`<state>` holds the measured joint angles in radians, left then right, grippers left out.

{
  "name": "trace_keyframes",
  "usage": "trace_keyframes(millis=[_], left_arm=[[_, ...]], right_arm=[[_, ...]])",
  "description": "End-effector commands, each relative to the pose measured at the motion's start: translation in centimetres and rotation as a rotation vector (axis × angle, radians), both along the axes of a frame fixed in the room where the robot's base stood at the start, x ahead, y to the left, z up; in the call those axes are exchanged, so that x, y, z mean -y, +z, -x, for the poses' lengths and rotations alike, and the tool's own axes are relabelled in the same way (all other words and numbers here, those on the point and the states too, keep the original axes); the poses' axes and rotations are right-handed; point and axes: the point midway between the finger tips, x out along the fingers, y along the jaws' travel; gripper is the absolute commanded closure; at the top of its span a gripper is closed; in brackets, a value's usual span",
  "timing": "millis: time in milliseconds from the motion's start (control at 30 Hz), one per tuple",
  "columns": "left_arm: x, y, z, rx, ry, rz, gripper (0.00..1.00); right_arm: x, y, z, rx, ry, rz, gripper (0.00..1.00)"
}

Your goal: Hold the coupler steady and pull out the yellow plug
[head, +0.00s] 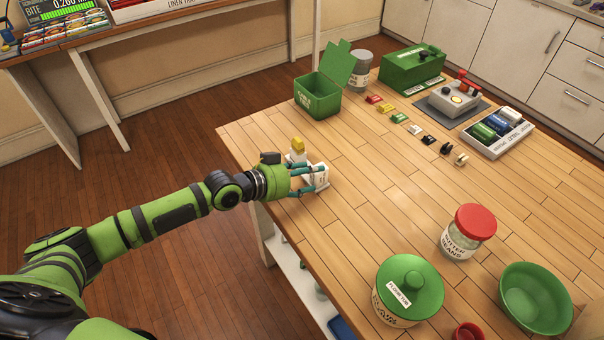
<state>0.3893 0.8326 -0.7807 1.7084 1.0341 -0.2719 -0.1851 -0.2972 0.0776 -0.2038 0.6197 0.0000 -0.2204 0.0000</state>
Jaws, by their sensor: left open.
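The yellow plug (298,144) stands out at the top of a small white piece (296,157) near the left edge of the wooden table. A white block (318,172), which looks like the coupler, is just right of and nearer than it. My left gripper (310,182) is open, with its teal fingers pointing right at the white block. The fingers and wrist hide part of the block, and I cannot tell whether they touch it. How the plug sits in the coupler is too small to make out. My right gripper is not in view.
An open green bin (318,97) and a grey jar (360,72) stand behind. A row of small coloured clips (400,118) runs towards a tray of rolls (498,133). A red-lidded jar (467,232), green canister (408,292) and green bowl (535,298) stand front right. The table's middle is clear.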

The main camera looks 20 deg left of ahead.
Motion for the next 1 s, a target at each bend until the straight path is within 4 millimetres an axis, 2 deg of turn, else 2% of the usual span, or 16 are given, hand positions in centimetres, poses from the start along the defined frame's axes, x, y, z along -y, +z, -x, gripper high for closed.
trace_keyframes(millis=[100, 167, 200, 233, 267, 633, 667, 700, 1000], left_arm=[[0.0, 0.0, 0.0, 0.000, 0.000, 0.000, 0.43], [0.0, 0.0, 0.0, 0.000, 0.000, 0.000, 0.67], [0.0, 0.0, 0.0, 0.000, 0.000, 0.000, 0.83], [0.0, 0.0, 0.0, 0.000, 0.000, 0.000, 0.95], [0.0, 0.0, 0.0, -0.001, 0.000, -0.001, 1.00], [0.0, -0.7, 0.4, -0.014, -0.003, -0.006, 1.00], [0.0, -0.7, 0.4, -0.015, -0.003, -0.006, 0.75], [0.0, -0.7, 0.4, -0.015, -0.003, -0.006, 0.59], [0.0, -0.4, 0.2, -0.010, -0.002, -0.004, 0.59]], right_arm=[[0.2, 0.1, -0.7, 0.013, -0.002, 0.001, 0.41], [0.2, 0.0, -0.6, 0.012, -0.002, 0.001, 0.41], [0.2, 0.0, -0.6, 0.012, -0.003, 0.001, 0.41], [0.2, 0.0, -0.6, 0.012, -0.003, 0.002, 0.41], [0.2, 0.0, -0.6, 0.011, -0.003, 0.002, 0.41], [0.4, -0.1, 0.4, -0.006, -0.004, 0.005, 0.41], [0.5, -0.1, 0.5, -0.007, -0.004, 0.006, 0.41], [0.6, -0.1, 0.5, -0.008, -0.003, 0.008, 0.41], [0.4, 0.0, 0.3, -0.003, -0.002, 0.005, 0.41]])
